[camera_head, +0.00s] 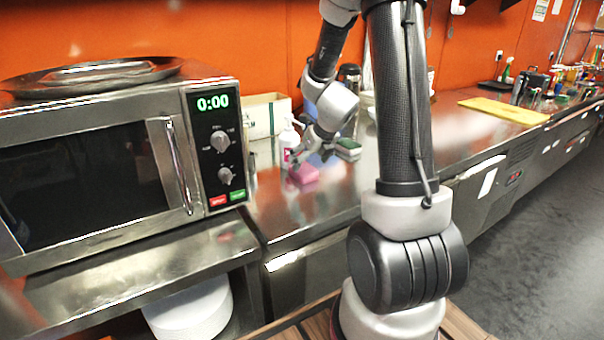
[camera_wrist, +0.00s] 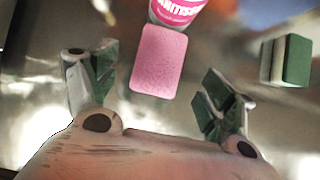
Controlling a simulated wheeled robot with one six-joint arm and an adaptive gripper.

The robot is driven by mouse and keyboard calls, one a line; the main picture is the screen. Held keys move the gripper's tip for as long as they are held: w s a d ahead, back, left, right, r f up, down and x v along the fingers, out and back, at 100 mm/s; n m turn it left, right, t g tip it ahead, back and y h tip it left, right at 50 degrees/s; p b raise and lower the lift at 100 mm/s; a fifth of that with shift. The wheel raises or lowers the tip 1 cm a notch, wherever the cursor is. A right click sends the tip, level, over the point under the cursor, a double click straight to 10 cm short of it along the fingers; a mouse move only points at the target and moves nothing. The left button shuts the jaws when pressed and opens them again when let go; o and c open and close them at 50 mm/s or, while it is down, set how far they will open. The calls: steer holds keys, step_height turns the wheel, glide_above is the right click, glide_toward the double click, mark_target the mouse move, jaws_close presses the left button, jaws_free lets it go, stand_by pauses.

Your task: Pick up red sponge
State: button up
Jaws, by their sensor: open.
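The sponge, pinkish-red and block-shaped (camera_head: 303,174), lies on the steel counter to the right of the microwave. In the wrist view the pink sponge (camera_wrist: 158,61) lies ahead of the open fingers, roughly between their lines and nearer the left one. My gripper (camera_head: 303,160) reaches down just above the sponge in the head view. In the wrist view my gripper (camera_wrist: 158,80) is open and empty, its two green-padded fingers well apart.
A sanitiser bottle (camera_wrist: 177,10) stands right behind the sponge. A green and white sponge (camera_wrist: 287,60) lies to the right. The microwave (camera_head: 115,150) stands left. A cardboard box (camera_head: 268,115) is behind. A yellow board (camera_head: 504,110) lies far right.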

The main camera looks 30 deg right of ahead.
mark_target(304, 168)
steer(key=x, duration=0.5)
steer(key=c, duration=0.8)
steer(key=shift+s+r, duration=0.1)
steer(key=r, duration=0.3)
steer(key=s+r, duration=0.1)
steer(key=r, duration=0.3)
steer(key=shift+s, duration=0.15)
steer(key=s, duration=1.8)
steer(key=shift+s+d, duration=0.3)
steer(key=shift+s, duration=0.05)
